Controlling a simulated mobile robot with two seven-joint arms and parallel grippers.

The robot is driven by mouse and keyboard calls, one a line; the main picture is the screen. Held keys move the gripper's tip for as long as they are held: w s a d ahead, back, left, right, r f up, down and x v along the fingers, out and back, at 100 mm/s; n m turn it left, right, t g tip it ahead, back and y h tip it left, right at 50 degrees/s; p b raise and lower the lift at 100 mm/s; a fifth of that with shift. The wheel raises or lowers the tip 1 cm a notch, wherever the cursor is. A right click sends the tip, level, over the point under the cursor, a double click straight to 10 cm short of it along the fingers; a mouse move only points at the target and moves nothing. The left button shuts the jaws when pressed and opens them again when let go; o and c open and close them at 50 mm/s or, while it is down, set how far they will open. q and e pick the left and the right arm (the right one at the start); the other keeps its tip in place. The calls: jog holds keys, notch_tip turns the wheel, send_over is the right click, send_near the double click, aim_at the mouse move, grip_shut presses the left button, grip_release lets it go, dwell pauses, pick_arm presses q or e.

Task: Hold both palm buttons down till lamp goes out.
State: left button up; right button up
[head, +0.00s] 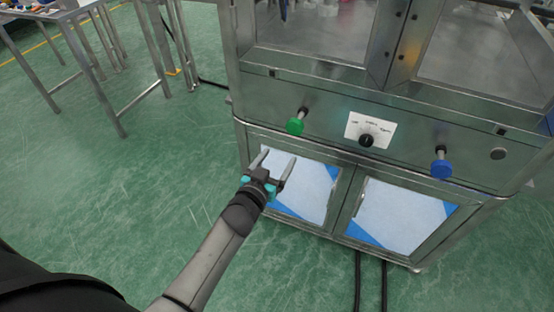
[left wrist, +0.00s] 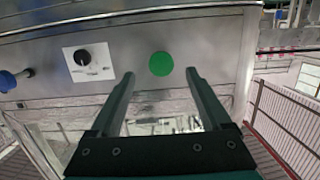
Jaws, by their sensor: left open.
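The green palm button (head: 296,127) sticks out on a stem from the left of the machine's front panel. The blue palm button (head: 441,169) sticks out at the right of the same panel. My left gripper (head: 279,155) is open and empty, below and in front of the green button, apart from it. In the left wrist view the green button (left wrist: 160,63) shows as a disc between the two fingertips, and the blue button (left wrist: 8,80) is at the left edge. An orange glow shows on the metal post, but I cannot make out a lamp. My right gripper is not in view.
A black selector knob (head: 366,140) on a white label sits between the buttons. Below are two cabinet doors with white and blue panels (head: 400,213). A metal table (head: 60,25) stands at the upper left. The green floor at left is open; black cables (head: 358,280) run below the cabinet.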

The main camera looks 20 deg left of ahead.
pick_arm(q)
jog(key=shift+w+r, duration=0.15)
jog(key=shift+r, duration=0.3)
jog(key=shift+o, duration=1.2)
jog(key=shift+w, duration=0.1)
jog(key=shift+w+r, duration=0.1)
jog(key=shift+w, duration=0.25)
jog(key=w+r+g, duration=0.1)
jog(key=w, duration=0.1)
jog(key=w+r+n+g+y, duration=0.1)
jog(key=w+g, duration=0.1)
jog(key=w, duration=0.1)
jog(key=w+r+g+y, duration=0.1)
jog(key=w, duration=0.2)
jog(key=shift+w+d+n, duration=0.1)
jog(key=shift+d+n, duration=0.2)
jog(key=m+g, duration=0.2)
jog(key=g, duration=0.5)
send_near(294, 128)
jog(key=shift+y, duration=0.4)
jog(key=shift+d+x, duration=0.15)
jog(key=shift+x, duration=2.05)
jog(key=shift+d+x, duration=0.2)
jog(key=shift+x, duration=2.05)
jog(key=shift+w+f, duration=0.1)
jog(key=shift+c, duration=0.3)
